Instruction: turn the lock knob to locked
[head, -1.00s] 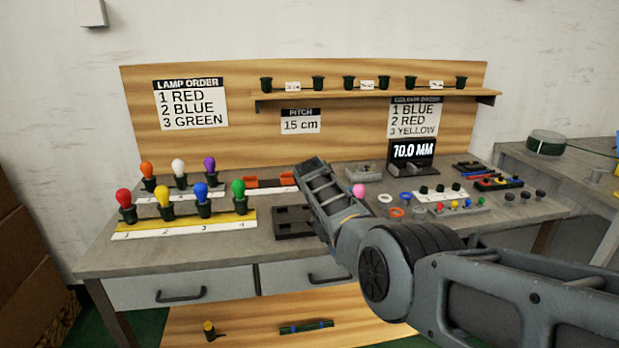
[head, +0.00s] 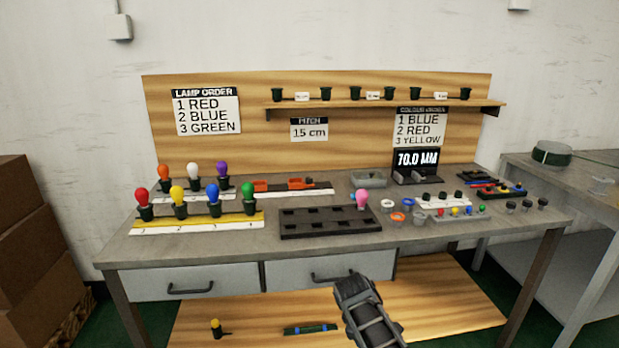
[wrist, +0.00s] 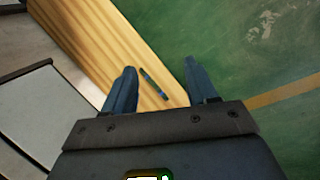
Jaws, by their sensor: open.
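I cannot make out for certain which part is the lock knob. A small yellow-topped part with a dark base (head: 216,328) sits on the low wooden shelf (head: 440,300), and may be a knob. My gripper shows in the wrist view (wrist: 159,65) with its two fingers apart and nothing between them; it points down toward the low shelf and the green floor. In the head view only part of my arm shows at the lower middle, in front of the bench, with its fingers not clear.
A dark green and blue rod (head: 309,328) lies on the low shelf. The grey bench (head: 350,245) above carries coloured lamps, a black tray (head: 330,230), small rings and a control strip. Drawers (head: 190,283) line its front. Cardboard boxes (head: 35,270) stand at left.

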